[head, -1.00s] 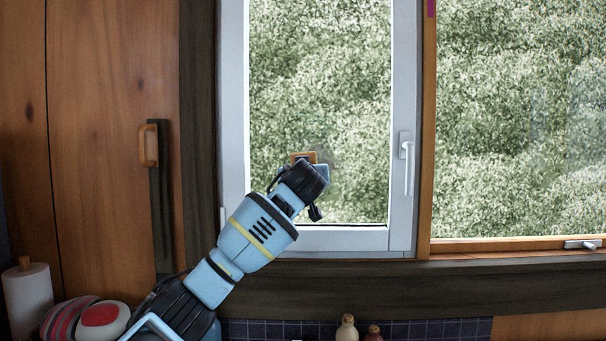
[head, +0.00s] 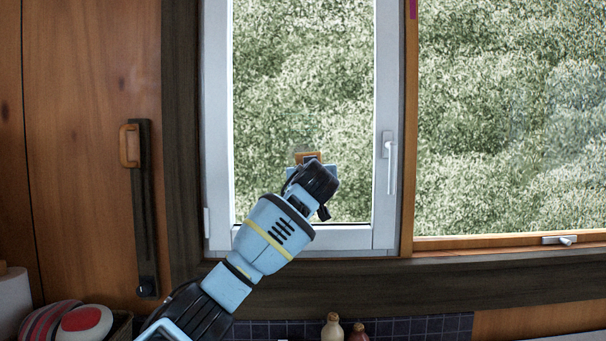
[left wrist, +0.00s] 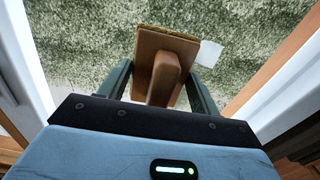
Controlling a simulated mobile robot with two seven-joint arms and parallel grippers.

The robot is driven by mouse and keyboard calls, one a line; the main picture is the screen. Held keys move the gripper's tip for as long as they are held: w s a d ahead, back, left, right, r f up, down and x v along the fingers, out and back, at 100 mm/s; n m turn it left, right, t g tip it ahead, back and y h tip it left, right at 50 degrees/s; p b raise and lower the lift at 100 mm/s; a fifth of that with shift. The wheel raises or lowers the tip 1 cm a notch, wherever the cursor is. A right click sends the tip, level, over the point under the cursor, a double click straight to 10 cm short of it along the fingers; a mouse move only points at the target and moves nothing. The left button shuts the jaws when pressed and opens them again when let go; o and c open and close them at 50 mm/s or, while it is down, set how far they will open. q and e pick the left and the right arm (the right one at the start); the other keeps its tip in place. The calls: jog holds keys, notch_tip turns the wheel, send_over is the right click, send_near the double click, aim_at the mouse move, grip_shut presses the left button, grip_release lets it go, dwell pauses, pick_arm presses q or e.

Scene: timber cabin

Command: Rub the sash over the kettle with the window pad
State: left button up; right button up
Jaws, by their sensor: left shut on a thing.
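The white-framed sash (head: 386,218) stands upright in the middle of the head view, with green foliage behind its glass. My left gripper (head: 314,170) is in front of the lower part of the glass, mostly hidden by its own wrist. It is shut on the window pad (head: 307,157), a brown block. In the left wrist view, the pad (left wrist: 150,58) shows its back and upright handle, with the handle between the fingers of my left gripper (left wrist: 162,82). I cannot tell whether the pad touches the glass. The kettle and my right gripper are not in view.
A wider wood-framed window (head: 480,240) lies to the right. The sash handle (head: 389,165) sticks out at its right side. Two small bottles (head: 332,326) stand below the dark sill (head: 440,273). A red-and-white round item (head: 85,322) and a paper roll (head: 12,300) are lower left.

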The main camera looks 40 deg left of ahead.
aim_at(329, 162)
pick_arm(q)
jog(key=shift+w+d+r, duration=0.1)
jog(key=shift+w+d, duration=0.45)
jog(key=shift+d, duration=0.05)
jog(key=w+d, duration=0.2)
jog(key=d, duration=0.1)
jog(key=shift+w, duration=0.2)
jog(key=shift+a, duration=0.1)
jog(key=shift+r, duration=1.05)
jog(key=shift+a, duration=0.1)
